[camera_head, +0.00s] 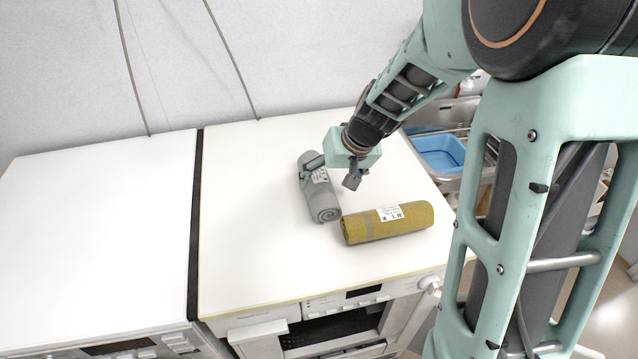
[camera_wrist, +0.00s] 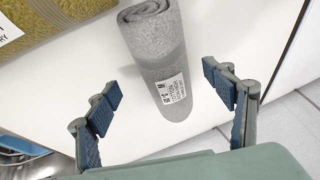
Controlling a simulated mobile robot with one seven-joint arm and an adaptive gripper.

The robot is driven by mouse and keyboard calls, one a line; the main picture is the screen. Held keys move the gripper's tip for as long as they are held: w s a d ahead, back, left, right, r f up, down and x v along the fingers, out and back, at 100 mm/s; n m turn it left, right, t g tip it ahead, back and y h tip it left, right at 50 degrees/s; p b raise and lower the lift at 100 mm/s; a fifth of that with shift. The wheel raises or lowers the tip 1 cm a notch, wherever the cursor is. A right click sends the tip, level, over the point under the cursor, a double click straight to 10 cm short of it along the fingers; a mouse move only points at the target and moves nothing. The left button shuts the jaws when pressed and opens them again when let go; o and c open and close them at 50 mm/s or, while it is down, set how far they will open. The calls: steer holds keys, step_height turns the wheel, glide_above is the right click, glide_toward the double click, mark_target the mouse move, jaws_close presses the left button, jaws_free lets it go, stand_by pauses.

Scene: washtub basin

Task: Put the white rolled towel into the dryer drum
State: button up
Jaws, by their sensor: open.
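I see no white towel; the rolled towels in view are grey and mustard yellow. The grey rolled towel (camera_head: 325,205) lies on the white machine top with a white label on it. In the wrist view the grey towel (camera_wrist: 155,45) lies ahead of and between my spread fingers, its spiral end at the top. My gripper (camera_head: 332,172) is open and empty, over the labelled part of the grey towel; its fingers also show in the wrist view (camera_wrist: 160,88). The dryer drum cannot be made out clearly; a dark opening (camera_head: 335,328) shows in the machine front below.
The mustard towel (camera_head: 388,223) lies close beside the grey one, to its right in the head view. A blue basin (camera_head: 440,152) sits in a metal sink at the right. The left machine top (camera_head: 95,240) is bare, past a dark gap (camera_head: 195,225).

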steer(key=shift+a+x, duration=0.2)
steer(key=shift+x, duration=2.1)
steer(key=shift+r, duration=0.1)
steer(key=shift+c, duration=0.4)
steer(key=c, duration=1.4)
steer(key=shift+r, duration=0.15)
